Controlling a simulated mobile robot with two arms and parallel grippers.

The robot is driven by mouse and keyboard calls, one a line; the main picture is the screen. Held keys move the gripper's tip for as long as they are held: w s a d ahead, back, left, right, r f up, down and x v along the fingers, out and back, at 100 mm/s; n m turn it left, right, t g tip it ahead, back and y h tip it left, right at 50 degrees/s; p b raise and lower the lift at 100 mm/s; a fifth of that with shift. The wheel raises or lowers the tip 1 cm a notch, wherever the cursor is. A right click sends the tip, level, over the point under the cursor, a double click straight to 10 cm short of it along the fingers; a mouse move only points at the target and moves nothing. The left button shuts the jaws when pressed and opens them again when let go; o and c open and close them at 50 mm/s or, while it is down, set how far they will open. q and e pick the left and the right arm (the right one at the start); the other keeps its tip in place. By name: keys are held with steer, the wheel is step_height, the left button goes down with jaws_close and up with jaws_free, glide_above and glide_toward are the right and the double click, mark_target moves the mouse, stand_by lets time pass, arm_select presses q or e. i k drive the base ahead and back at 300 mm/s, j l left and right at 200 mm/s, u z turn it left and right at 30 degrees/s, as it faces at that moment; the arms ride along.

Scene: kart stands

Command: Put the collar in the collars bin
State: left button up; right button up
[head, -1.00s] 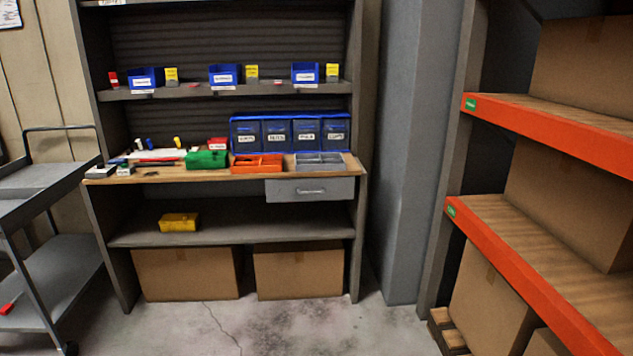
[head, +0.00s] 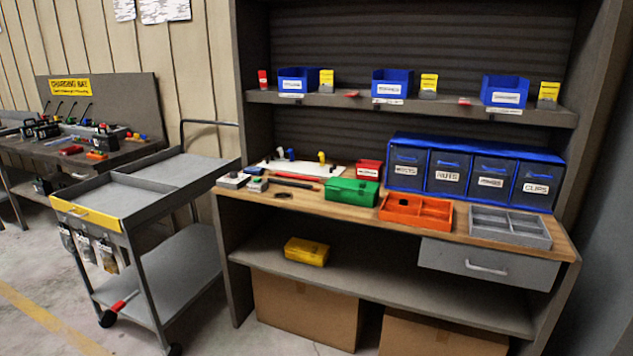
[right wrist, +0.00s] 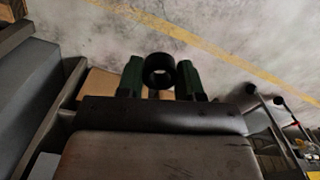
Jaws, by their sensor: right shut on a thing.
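The collar (right wrist: 149,68) is a small black ring in the right wrist view, with its hole facing the camera. My right gripper (right wrist: 160,76) is shut on it, with one dark green finger on each side. Three blue open bins stand on the upper shelf in the head view: a left bin (head: 298,73), a middle bin (head: 392,77) and a right bin (head: 505,84). Their white labels are too blurred to read, so I cannot tell which is the collars bin. Neither gripper shows in the head view.
The bench top (head: 400,218) holds a green box (head: 352,191), an orange tray (head: 413,222), a grey divided tray (head: 508,238) and blue drawers (head: 448,180). Yellow and red items stand between the bins. A grey cart (head: 180,260) stands left of the bench. Concrete floor is clear in front.

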mark_target(297, 90)
steer(key=i+j+u, duration=0.15)
steer(key=i+u, duration=0.3)
steer(key=i, duration=0.5)
steer(key=i+l+u, duration=0.2)
steer(key=i+u, duration=0.2)
steer(key=i, duration=0.55)
